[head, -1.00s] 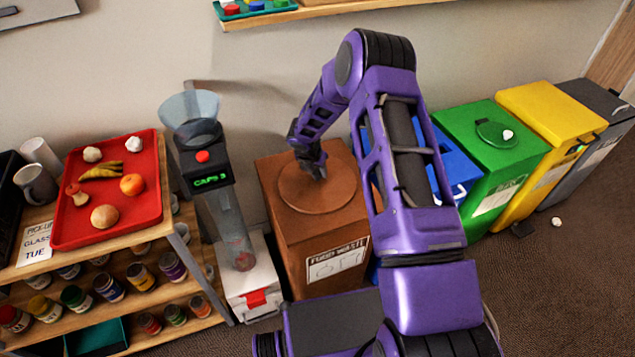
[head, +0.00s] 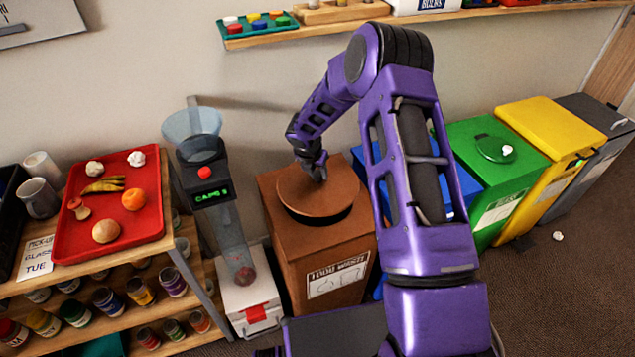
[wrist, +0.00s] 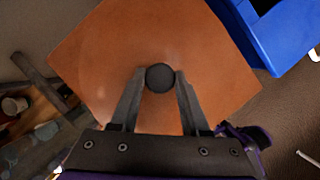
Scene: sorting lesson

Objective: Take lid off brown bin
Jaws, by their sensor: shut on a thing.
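The brown bin (head: 318,255) stands at the centre of the head view, with a "FOOD WASTE" label on its front. Its round brown lid (head: 305,197) is raised a little above the bin top, with a dark gap showing under its front and right edge. My gripper (head: 317,172) is over the lid and shut on the lid's knob. In the wrist view the dark round knob (wrist: 160,77) sits between the two fingers. The lid's rim is hard to make out against the bin top there.
A transparent funnel device (head: 208,185) stands close on the bin's left. A shelf with a red tray (head: 145,215) is farther left. Blue, green (head: 510,185), yellow (head: 560,130) and grey bins line the wall on the right. Open floor (head: 560,285) lies at the lower right.

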